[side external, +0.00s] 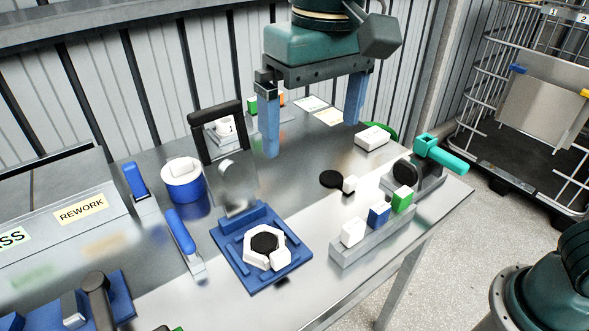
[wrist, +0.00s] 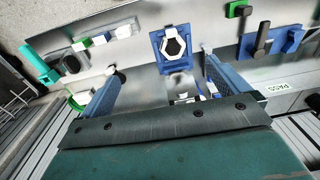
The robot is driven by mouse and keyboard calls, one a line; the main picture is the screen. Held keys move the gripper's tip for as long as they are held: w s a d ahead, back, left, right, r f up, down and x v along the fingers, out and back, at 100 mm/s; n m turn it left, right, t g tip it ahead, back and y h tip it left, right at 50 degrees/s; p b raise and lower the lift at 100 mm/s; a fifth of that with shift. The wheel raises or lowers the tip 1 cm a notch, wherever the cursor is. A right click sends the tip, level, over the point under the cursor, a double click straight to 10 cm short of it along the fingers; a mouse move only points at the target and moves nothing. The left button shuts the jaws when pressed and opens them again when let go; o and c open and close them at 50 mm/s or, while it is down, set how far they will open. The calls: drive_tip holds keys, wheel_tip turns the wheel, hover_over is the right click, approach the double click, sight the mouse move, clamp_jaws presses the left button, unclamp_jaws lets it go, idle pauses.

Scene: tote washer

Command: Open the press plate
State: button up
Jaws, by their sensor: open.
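A blue fixture (side external: 232,270) sits on the metal table and holds a white hexagonal part (side external: 252,258) with a black centre. A grey rounded plate (side external: 238,188), which looks like the press plate, stands upright at the fixture's back edge. In the wrist view the fixture (wrist: 156,58) and white part (wrist: 164,47) show beyond the fingertips; I cannot make out the plate clearly there. My gripper (side external: 312,138) is open and empty, its two blue fingers wide apart, above the table behind and right of the plate. The wrist view also shows my gripper (wrist: 162,66).
A blue lever (side external: 181,232) and a blue-white pot (side external: 184,190) stand left of the fixture. A black frame (side external: 193,140) stands behind the plate. A grey rack (side external: 347,263) with several blocks and a clamp with a teal handle (side external: 440,155) stand right.

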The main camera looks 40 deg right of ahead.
drive_tip(key=s+d+t, duration=0.2)
drive_tip(key=s+d, duration=0.1)
drive_tip(key=d, duration=0.9)
drive_tip(key=shift+s+d+f+y, duration=0.15)
drive_tip(key=shift+d+f+y, duration=0.15)
drive_tip(key=shift+d, duration=0.1)
drive_tip(key=shift+d, duration=0.1)
drive_tip(key=s+d+f+t, duration=0.1)
drive_tip(key=s+d+f, duration=0.1)
drive_tip(key=s+d, duration=0.3)
drive_tip(key=s+d+f+t+h, duration=0.1)
drive_tip(key=s+d+f+t, duration=0.1)
drive_tip(key=s+d, duration=0.3)
drive_tip(key=shift+s+d+f, duration=0.25)
drive_tip(key=shift+d+f, duration=0.55)
drive_tip(key=shift+d, duration=0.35)
